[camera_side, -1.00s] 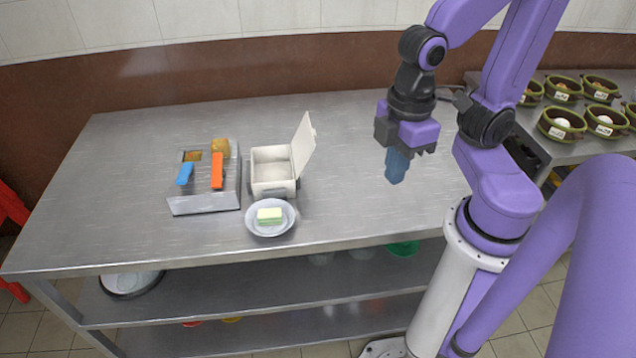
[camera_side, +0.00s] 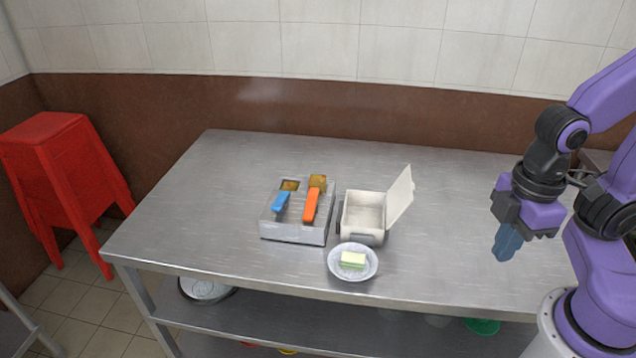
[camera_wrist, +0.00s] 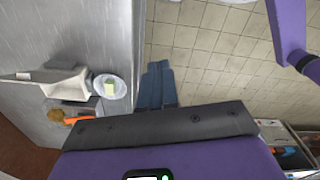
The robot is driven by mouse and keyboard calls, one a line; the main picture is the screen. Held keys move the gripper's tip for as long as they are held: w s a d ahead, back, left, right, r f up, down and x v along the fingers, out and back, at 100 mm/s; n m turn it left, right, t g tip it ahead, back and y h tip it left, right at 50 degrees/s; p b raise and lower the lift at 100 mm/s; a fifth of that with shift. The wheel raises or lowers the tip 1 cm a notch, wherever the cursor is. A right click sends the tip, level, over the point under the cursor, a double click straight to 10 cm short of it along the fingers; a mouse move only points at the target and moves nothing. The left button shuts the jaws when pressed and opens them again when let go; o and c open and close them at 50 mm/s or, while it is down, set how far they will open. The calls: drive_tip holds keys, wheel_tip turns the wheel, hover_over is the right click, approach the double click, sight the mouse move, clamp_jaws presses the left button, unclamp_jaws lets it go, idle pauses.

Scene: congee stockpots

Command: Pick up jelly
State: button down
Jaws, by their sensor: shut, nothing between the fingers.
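A small block, pale yellow on top and green below, sits on a round plate (camera_side: 340,275). I take this block (camera_side: 352,259) to be the jelly. In the wrist view the block (camera_wrist: 110,87) lies on its plate (camera_wrist: 120,94), left of my fingers. My gripper (camera_side: 506,246) points downward, right of the plate and well apart from it, with its blue fingers together and empty. In the wrist view my gripper's fingertips (camera_wrist: 158,67) appear over the floor, beyond the table edge.
A white box (camera_side: 361,213) with its lid open stands behind the plate. Left of it is a metal container (camera_side: 290,233) with blue and orange handles. A red stool (camera_side: 48,150) stands left of the steel table (camera_side: 200,215). The table's right part is clear.

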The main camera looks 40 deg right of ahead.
drive_tip(key=shift+c, duration=2.2)
unclamp_jaws()
drive_tip(key=w+a+r+m+t+h, duration=0.1)
drive_tip(key=w+a+m, duration=0.4)
drive_tip(key=w, duration=0.7)
drive_tip(key=w+a+r+m+t, duration=0.1)
drive_tip(key=w+a+m, duration=0.35)
drive_tip(key=w, duration=0.65)
drive_tip(key=m+t+h, duration=0.1)
drive_tip(key=m+h, duration=0.2)
drive_tip(key=m, duration=0.9)
hover_over(317, 179)
drive_tip(key=s+a, duration=0.2)
wheel_tip(317, 179, down, 14)
drive_tip(key=shift+s+a, duration=0.1)
drive_tip(key=shift+w+d+x, duration=0.1)
drive_tip(key=shift+w+x, duration=0.05)
drive_tip(key=shift+x, duration=1.2)
drive_tip(key=shift+w+d+x, duration=0.1)
drive_tip(key=shift+x, duration=1.3)
